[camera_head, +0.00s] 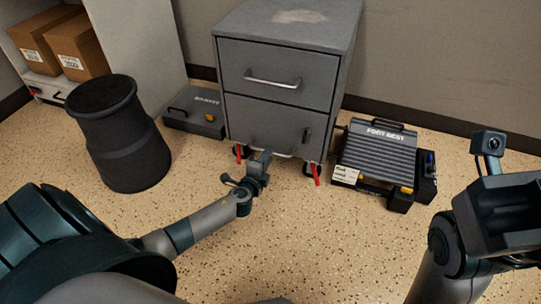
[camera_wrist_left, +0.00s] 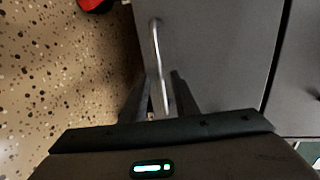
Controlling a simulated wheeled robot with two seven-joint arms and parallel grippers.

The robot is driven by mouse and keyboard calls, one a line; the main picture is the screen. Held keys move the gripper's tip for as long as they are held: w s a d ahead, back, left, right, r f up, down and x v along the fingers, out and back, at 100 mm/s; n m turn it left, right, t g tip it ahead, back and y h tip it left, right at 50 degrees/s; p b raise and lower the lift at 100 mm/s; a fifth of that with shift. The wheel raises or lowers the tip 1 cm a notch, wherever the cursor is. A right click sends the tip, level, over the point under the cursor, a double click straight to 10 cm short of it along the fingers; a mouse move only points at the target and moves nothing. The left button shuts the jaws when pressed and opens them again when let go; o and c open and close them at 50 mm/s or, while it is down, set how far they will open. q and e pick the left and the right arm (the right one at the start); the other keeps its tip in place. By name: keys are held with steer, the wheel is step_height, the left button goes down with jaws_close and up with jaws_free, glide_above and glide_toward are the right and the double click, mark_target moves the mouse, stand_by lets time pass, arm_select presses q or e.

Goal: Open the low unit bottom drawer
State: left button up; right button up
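The low unit (camera_head: 290,32) is a grey two-drawer cabinet against the wall. Its bottom drawer (camera_head: 262,118) looks flush with the body, as does the top drawer (camera_head: 255,58). My left gripper (camera_head: 266,156) is at the lower edge of the bottom drawer, partly covering its bar handle (camera_head: 284,155). In the left wrist view the handle (camera_wrist_left: 157,45) runs between the two fingers (camera_wrist_left: 161,78), with gaps visible beside it, so the gripper looks open around it. My right gripper (camera_head: 505,205) is at the right edge, away from the unit; its fingers are not clear.
A dark bin (camera_head: 120,135) stands at left. Red levers (camera_head: 316,174) show at the unit's feet. The speckled floor in front is clear.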

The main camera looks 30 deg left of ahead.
arm_select(q)
steer(key=shift+b+x, duration=0.45)
steer(key=shift+x, duration=1.3)
jaws_close()
